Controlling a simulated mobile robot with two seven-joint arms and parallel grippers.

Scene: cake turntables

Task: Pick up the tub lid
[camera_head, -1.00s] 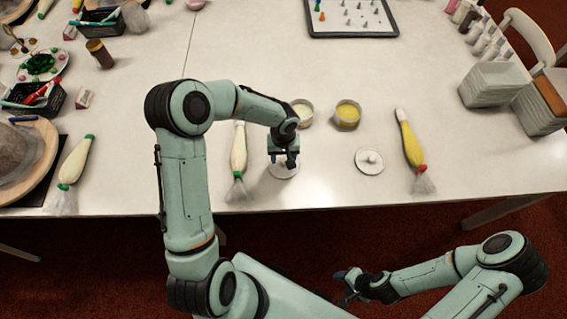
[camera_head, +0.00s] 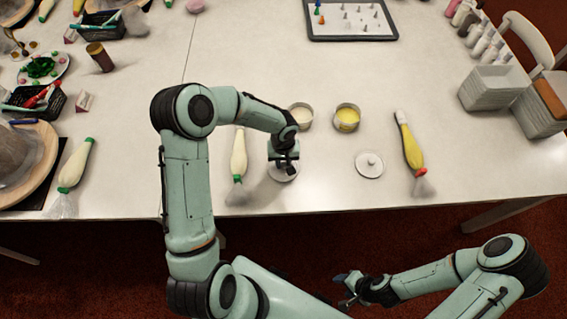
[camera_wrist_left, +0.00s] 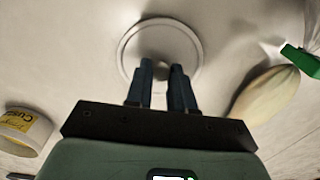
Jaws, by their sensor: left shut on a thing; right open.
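A round white tub lid (camera_head: 291,179) with a central knob lies on the table near its front edge, partly hidden under my left gripper (camera_head: 284,167). The left wrist view shows the lid's rim (camera_wrist_left: 194,42) just beyond the fingertips, and the left gripper (camera_wrist_left: 163,68) shut on the knob. A second white lid (camera_head: 369,165) with a knob lies to the right. Two open tubs stand behind, one with pale content (camera_head: 301,115) and one with yellow content (camera_head: 347,117). My right gripper (camera_head: 346,286) is open and empty, in front of the table.
A pale piping bag (camera_head: 238,157) lies close to the left of the gripped lid. A yellow piping bag (camera_head: 409,147) lies at the right, beyond the second lid. A tray of nozzles (camera_head: 352,35) is at the back. The table centre (camera_head: 240,60) is clear.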

